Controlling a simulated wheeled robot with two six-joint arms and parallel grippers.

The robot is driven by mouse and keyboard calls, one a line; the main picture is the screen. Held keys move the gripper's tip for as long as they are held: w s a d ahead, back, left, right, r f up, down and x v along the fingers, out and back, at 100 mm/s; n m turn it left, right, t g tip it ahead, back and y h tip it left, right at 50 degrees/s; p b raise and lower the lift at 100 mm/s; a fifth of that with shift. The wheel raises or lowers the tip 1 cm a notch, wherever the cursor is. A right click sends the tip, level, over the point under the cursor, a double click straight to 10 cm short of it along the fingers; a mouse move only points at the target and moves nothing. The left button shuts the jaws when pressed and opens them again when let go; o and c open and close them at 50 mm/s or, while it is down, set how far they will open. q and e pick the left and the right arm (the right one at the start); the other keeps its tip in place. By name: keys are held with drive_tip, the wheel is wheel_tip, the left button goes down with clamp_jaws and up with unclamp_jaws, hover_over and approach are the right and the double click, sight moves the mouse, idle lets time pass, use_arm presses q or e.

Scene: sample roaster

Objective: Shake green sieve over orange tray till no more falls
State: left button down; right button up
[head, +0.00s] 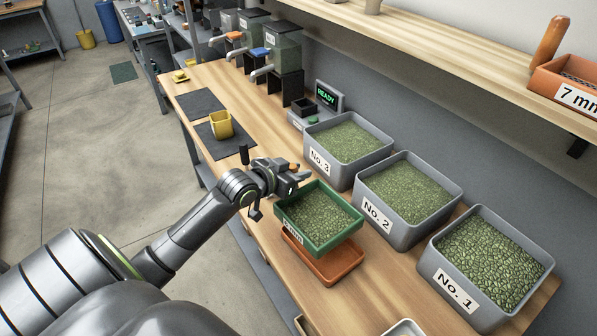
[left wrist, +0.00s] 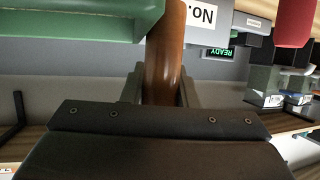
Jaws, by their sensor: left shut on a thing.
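The green sieve (head: 342,240) holds a layer of green beans and is above the orange tray (head: 335,270), roughly level. My left gripper (head: 292,180) is shut on the sieve's brown handle (left wrist: 166,62), at the sieve's far left side. The green sieve wall (left wrist: 75,25) also shows at the top left of the left wrist view. The sieve hides most of the tray's inside, so what lies in it cannot be told. No falling beans are visible. My right gripper is out of view.
Grey bins No. 3 (head: 322,172), No. 2 (head: 385,225) and No. 1 (head: 470,295), full of green beans, stand close to the right. A scale reading READY (head: 328,97) and a yellow cup (head: 221,125) stand farther back. An orange sieve (head: 570,85) sits on the shelf.

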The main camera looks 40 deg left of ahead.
use_arm(q)
drive_tip(key=shift+w+a+f+b, duration=0.15)
drive_tip(key=shift+a+f+b, duration=0.2)
drive_tip(key=shift+f, duration=0.1)
idle(0.6)
